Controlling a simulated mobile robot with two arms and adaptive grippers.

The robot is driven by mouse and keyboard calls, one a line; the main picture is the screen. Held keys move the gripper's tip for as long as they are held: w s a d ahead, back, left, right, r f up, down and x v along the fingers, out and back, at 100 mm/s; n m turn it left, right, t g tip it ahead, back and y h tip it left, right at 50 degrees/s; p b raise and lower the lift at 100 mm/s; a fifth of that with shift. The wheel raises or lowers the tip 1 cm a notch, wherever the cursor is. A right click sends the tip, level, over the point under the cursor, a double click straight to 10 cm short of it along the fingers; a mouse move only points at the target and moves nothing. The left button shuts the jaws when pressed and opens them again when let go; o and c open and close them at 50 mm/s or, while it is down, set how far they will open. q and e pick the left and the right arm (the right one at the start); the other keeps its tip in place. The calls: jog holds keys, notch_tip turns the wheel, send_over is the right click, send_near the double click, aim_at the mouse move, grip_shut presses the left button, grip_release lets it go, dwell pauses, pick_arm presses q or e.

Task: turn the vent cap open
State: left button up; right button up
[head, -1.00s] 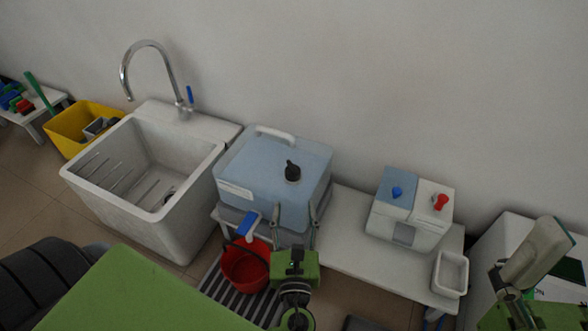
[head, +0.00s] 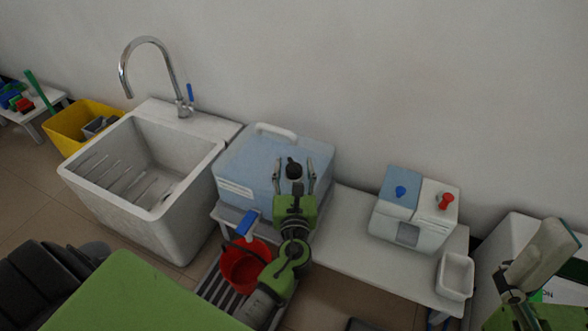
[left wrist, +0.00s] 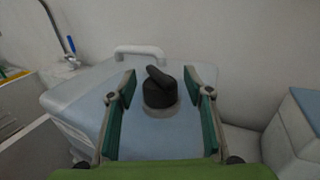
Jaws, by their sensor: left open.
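The black vent cap (head: 294,168) sits on top of the light blue water container (head: 245,163). In the left wrist view the cap (left wrist: 159,92) has a raised ridge on top, tilted toward the upper left. My left gripper (head: 294,176) is open, with its two fingers on either side of the cap in the picture. In the left wrist view the left gripper (left wrist: 160,108) shows the cap between its fingers, with clear gaps on both sides and no contact. Part of my right arm shows at the right edge of the head view; its fingertips cannot be made out.
A white sink (head: 140,205) with a tall faucet stands left of the container. A red bucket (head: 240,275) is below the blue tap (head: 247,224). A white box with blue and red knobs (head: 430,232) and a small white tray (head: 455,277) are at right.

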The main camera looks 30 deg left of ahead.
pick_arm(q)
jog(key=shift+c, duration=0.5)
jog(key=c, duration=1.1)
jog(key=shift+o, duration=0.2)
